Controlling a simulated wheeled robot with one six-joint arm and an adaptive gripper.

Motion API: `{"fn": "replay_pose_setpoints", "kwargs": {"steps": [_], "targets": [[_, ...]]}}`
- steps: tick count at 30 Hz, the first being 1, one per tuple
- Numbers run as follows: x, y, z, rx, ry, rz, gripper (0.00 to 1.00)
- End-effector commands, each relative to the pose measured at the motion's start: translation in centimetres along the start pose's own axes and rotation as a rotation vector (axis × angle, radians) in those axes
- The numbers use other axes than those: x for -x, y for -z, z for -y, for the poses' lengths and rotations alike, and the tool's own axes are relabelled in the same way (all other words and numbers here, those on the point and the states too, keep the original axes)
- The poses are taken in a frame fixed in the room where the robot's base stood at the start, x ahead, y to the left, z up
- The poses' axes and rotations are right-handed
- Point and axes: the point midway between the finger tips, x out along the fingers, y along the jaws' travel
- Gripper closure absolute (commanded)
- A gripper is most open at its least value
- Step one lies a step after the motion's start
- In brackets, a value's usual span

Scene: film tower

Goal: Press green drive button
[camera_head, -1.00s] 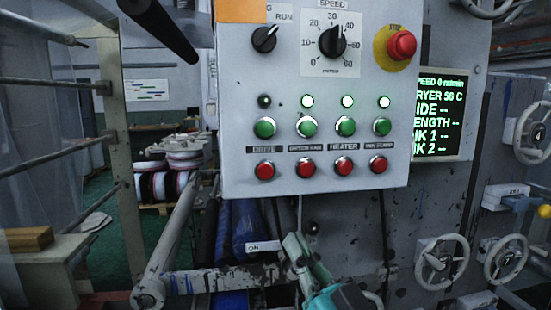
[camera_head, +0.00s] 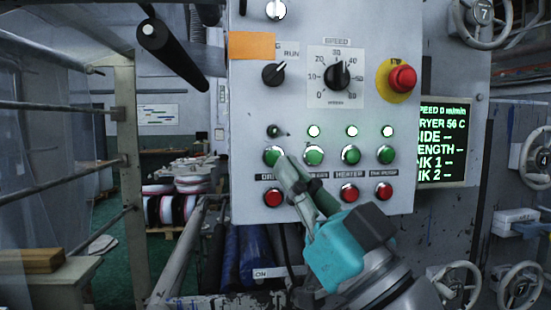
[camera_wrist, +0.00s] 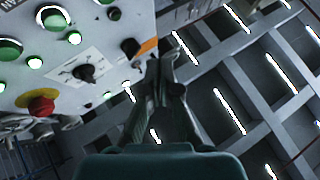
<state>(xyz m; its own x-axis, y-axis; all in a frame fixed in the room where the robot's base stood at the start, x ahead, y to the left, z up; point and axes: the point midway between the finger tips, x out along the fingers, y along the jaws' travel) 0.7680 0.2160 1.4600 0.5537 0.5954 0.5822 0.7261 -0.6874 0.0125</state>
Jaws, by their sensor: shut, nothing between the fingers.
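The green drive button (camera_head: 274,156) is the leftmost green button on the grey control panel (camera_head: 245,120), above a partly covered label. The small lamp (camera_head: 273,131) above it is dark. My gripper (camera_head: 284,162) is shut and empty, with its fingertips at the lower right edge of the drive button. I cannot tell whether they touch it. In the wrist view my gripper (camera_wrist: 162,62) points toward the panel's edge, and green buttons (camera_wrist: 55,18) show at upper left.
More green buttons (camera_head: 350,155) and red buttons (camera_head: 273,197) sit close by, with lit lamps above the other green buttons. A red stop button (camera_head: 402,79) on yellow is at upper right. A display (camera_head: 443,143) reads speed 0. Handwheels (camera_head: 520,285) stand at right.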

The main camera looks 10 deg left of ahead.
Motion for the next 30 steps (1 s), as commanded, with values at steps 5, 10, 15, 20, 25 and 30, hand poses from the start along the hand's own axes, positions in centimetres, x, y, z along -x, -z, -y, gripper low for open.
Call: {"fn": "replay_pose_setpoints", "kwargs": {"steps": [5, 10, 15, 20, 25, 30], "targets": [[-0.1, -0.1, -0.1, 0.000, 0.000, 0.000, 1.00], [-0.8, -0.6, -0.6, 0.000, -0.001, 0.001, 1.00], [-2.3, -1.6, -1.6, -0.001, 0.000, 0.001, 1.00], [-3.7, -2.7, -2.7, 0.000, -0.001, 0.001, 1.00], [-5.0, -3.7, -3.7, 0.000, -0.001, 0.001, 1.00], [-5.8, -4.2, -4.3, 0.000, -0.001, 0.000, 1.00]]}}
